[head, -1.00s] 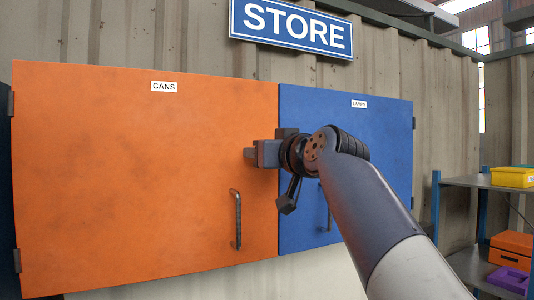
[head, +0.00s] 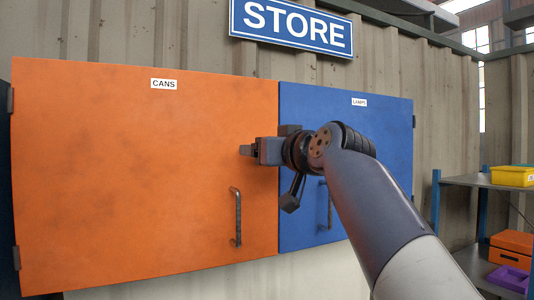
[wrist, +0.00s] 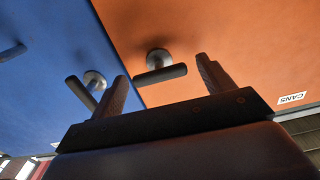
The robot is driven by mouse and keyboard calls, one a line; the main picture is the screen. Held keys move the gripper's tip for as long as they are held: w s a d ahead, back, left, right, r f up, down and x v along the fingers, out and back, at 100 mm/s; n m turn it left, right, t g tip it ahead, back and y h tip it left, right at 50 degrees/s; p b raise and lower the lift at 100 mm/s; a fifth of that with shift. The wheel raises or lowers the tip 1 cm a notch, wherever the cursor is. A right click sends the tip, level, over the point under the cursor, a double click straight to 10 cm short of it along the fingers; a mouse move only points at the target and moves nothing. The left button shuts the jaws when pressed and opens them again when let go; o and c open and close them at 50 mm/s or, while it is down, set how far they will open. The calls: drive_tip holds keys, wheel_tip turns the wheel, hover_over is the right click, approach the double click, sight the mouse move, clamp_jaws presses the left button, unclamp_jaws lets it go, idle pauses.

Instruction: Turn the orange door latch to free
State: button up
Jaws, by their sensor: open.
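The orange door (head: 130,180), labelled CANS, is shut. Its latch (wrist: 160,74) is a dark bar on a round post, and the bar lies nearly level in the wrist view. My gripper (head: 248,151) is at the orange door's right edge in the head view, where it and the arm hide most or all of the latch. In the wrist view my gripper (wrist: 163,70) is open, with one finger on each side of the latch bar. Gaps show between bar and fingers, and I see no contact. How deep the bar sits between them is unclear.
The blue door (head: 345,115), labelled LAMPS, adjoins on the right. Its own latch (wrist: 86,90) is close to my left finger in the wrist view. A vertical pull handle (head: 236,217) is below my gripper on the orange door. Shelving (head: 470,181) stands at far right.

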drive_tip(key=b+v, duration=0.3)
drive_tip(key=v, duration=0.7)
drive_tip(key=shift+w+a, duration=0.1)
drive_tip(key=p+x, duration=0.4)
drive_tip(key=x, duration=0.7)
drive_tip(key=shift+s, duration=0.2)
